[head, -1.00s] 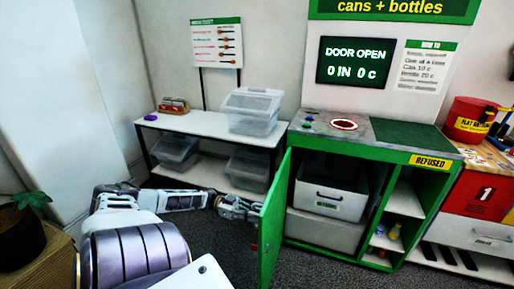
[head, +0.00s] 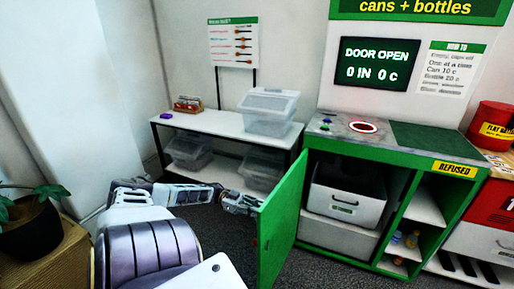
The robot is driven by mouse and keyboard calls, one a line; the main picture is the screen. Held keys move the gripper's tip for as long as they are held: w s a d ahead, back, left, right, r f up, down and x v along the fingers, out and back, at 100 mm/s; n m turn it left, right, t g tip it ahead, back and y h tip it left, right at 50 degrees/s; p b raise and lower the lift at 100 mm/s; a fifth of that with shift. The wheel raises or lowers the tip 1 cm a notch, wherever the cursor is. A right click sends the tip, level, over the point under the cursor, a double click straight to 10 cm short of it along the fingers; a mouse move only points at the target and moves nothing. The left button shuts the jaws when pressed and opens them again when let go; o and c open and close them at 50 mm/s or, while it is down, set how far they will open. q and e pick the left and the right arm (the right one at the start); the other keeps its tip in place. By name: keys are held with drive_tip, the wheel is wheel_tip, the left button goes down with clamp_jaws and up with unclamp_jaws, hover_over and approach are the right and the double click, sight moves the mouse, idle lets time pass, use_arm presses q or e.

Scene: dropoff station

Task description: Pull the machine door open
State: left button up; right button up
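The machine (head: 400,151) is a green and white cabinet with a sign for cans and bottles. Its screen (head: 376,63) reads "DOOR OPEN, 0 IN 0 c". The green machine door (head: 283,222) stands swung out from the left side of the lower cabinet, and the inside is exposed. My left gripper (head: 257,205) is at the left face of the door, near its outer edge. The fingertips are small and partly hidden against the door, so I cannot tell if they are open or shut, or touching it. My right gripper is not in view.
Inside the cabinet are a white drawer bin (head: 346,197) and shelves with small bottles (head: 411,240). A white shelf table (head: 215,129) with clear plastic boxes (head: 268,110) stands left of it. A potted plant (head: 30,225) is at the far left. A red bucket (head: 490,127) is at the right.

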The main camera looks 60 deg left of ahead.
use_arm(q)
drive_tip(key=o, duration=0.4)
drive_tip(key=shift+a, duration=0.1)
drive_tip(key=v, duration=1.1)
drive_tip(key=shift+s+a, duration=0.15)
drive_tip(key=shift+a, duration=0.2)
idle(0.3)
idle(0.8)
